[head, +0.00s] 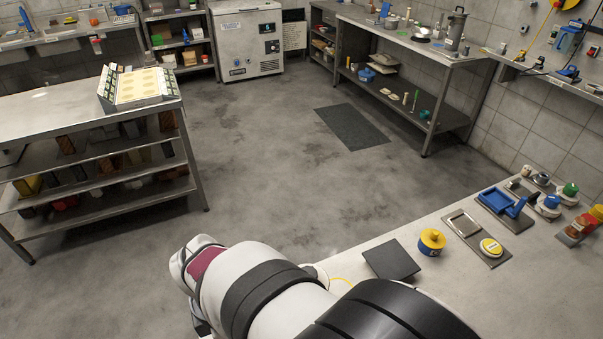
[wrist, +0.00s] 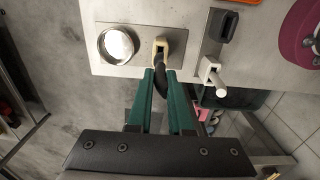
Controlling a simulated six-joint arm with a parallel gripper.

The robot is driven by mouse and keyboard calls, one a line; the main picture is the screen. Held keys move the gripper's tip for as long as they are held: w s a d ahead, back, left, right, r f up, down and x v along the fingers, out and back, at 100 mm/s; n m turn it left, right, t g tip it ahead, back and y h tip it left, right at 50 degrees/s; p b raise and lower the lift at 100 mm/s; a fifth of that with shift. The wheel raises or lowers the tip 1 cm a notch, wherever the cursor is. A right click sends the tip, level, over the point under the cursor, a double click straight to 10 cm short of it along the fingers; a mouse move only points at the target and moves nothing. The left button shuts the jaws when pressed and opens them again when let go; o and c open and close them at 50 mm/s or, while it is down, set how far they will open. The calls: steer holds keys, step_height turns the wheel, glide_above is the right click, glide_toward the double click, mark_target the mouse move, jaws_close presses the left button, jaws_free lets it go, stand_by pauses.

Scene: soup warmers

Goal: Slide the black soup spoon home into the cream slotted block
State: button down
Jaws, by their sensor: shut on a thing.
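In the wrist view my gripper (wrist: 160,76) has two green fingers shut on the black soup spoon (wrist: 160,80), whose curved dark part shows between the fingertips. The cream slotted block (wrist: 160,42) is just beyond the fingertips, on a grey plate at the bench edge. The spoon's far end meets the block's dark opening in the picture; I cannot tell how deep it sits or whether it touches. The rest of the spoon is hidden by the fingers. In the head view my arm covers the gripper, spoon and block.
In the wrist view a round silver pot (wrist: 116,45) stands left of the block on the grey plate (wrist: 138,66). A white holder (wrist: 209,70) and a black block (wrist: 223,24) are at the right.

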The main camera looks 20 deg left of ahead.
steer(key=shift+f, duration=2.7)
steer(key=c, duration=0.8)
jaws_free()
steer(key=shift+o, duration=0.2)
step_height(320, 180, up, 16)
steer(key=shift+f, duration=0.15)
